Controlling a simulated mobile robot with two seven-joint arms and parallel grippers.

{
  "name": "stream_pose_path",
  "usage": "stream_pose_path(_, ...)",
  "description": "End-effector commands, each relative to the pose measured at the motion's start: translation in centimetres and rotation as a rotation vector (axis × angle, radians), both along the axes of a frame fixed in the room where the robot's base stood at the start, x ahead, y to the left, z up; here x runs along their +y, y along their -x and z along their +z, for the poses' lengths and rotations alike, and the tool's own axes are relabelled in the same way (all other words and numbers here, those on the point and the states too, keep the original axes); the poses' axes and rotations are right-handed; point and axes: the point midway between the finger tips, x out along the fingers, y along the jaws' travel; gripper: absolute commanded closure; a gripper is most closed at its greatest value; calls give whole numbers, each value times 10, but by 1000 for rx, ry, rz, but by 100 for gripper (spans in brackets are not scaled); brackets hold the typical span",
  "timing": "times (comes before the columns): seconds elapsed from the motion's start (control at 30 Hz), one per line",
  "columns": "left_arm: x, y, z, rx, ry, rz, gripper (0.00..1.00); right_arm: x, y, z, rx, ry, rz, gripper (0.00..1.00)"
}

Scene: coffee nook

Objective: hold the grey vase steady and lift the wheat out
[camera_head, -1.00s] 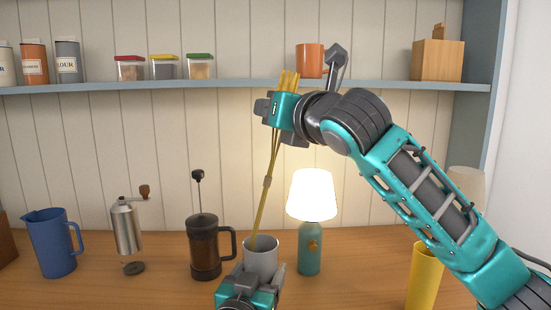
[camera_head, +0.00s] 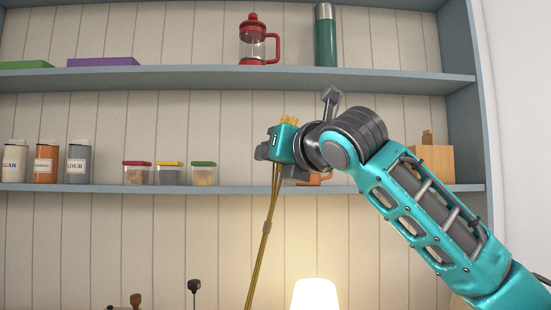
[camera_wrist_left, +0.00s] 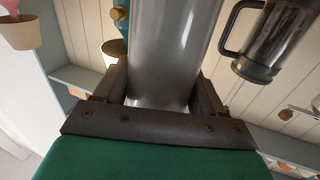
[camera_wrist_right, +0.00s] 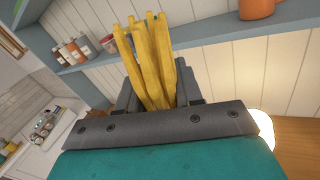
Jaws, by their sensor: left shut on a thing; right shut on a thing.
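The wheat (camera_head: 267,232) is a thin bundle of yellow stalks. It hangs down, slightly tilted, from my right gripper (camera_head: 277,160), in front of the shelves. In the right wrist view, the right gripper (camera_wrist_right: 152,97) is shut on the wheat (camera_wrist_right: 153,55), with stalk ends sticking out past the fingers. The wheat's lower end is cut off by the head view's bottom edge, so I cannot tell whether it is inside the vase. The grey vase (camera_wrist_left: 172,45) fills the middle of the left wrist view, between the fingers of my left gripper (camera_wrist_left: 163,92), which is shut on it.
A lit lamp (camera_head: 315,293) stands below my right arm. The lower shelf (camera_head: 120,187) holds canisters and jars; an orange mug (camera_head: 316,180) is partly hidden behind the right gripper. A red French press (camera_head: 258,45) stands on the upper shelf. A dark French press (camera_wrist_left: 283,35) is beside the vase.

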Motion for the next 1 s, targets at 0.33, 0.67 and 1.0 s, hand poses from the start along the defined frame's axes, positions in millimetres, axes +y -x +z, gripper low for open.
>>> stream_pose_path(0.33, 1, 0, -1, 2, -3, 1, 68, 0, 0, 24, -2, 0, -1, 94)
stream_pose_path(0.67, 0, 0, -1, 2, -3, 1, 68, 0, 0, 44, 0, 0, 1, 94)
stream_pose_path(1.0, 0, 0, -1, 2, -3, 1, 68, 0, 0, 46, -1, 0, 1, 94)
